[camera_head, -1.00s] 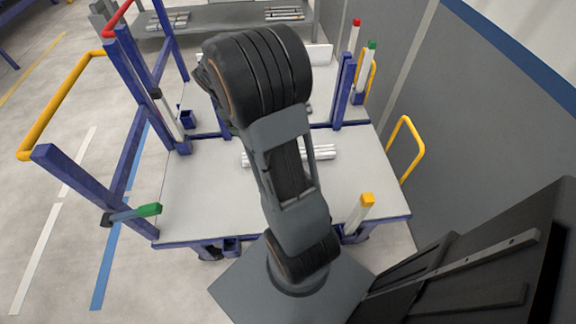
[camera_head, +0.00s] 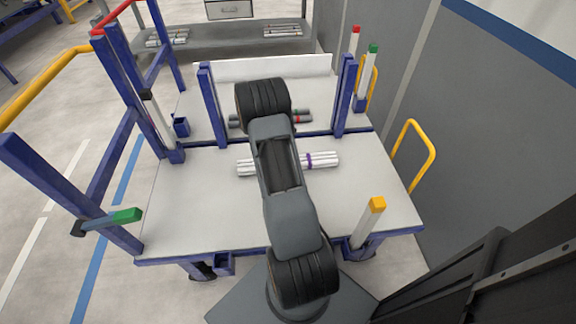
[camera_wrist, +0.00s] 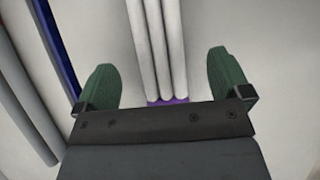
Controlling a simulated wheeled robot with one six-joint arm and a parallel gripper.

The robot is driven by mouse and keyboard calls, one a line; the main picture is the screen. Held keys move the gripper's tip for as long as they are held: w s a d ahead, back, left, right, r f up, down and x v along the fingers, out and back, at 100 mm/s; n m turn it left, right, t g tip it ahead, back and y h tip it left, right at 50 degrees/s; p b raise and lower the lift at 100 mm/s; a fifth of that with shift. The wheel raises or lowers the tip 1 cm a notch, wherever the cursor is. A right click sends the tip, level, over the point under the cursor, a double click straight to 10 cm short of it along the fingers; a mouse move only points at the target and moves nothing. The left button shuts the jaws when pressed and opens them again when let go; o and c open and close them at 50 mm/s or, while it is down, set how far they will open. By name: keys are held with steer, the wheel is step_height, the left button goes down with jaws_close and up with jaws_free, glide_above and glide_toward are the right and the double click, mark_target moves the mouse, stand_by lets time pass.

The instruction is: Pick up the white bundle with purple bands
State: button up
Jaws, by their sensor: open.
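The white bundle with purple bands (camera_head: 322,160) lies crosswise on the near part of the grey-white cart top. My arm hides its middle in the head view, and one purple band shows right of the arm. In the wrist view the bundle (camera_wrist: 158,45) runs away from my gripper, with a purple band at the gripper's edge. My gripper (camera_wrist: 161,59) is open, with one green finger on each side of the bundle and a gap to each. The height of the fingers above the cart top cannot be told. My gripper is hidden in the head view.
Grey pipes (camera_head: 300,118) with coloured bands lie farther back, behind the blue divider posts (camera_head: 343,95). Blue uprights (camera_head: 125,85) stand left, a yellow-topped post (camera_head: 369,220) front right, and a yellow rail (camera_head: 430,160) right. The near cart top around the bundle is clear.

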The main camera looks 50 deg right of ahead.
steer(key=shift+b+x, duration=1)
steer(key=shift+x, duration=2)
steer(key=shift+d, duration=0.1)
steer(key=shift+w+r, duration=0.1)
steer(key=c, duration=1.2)
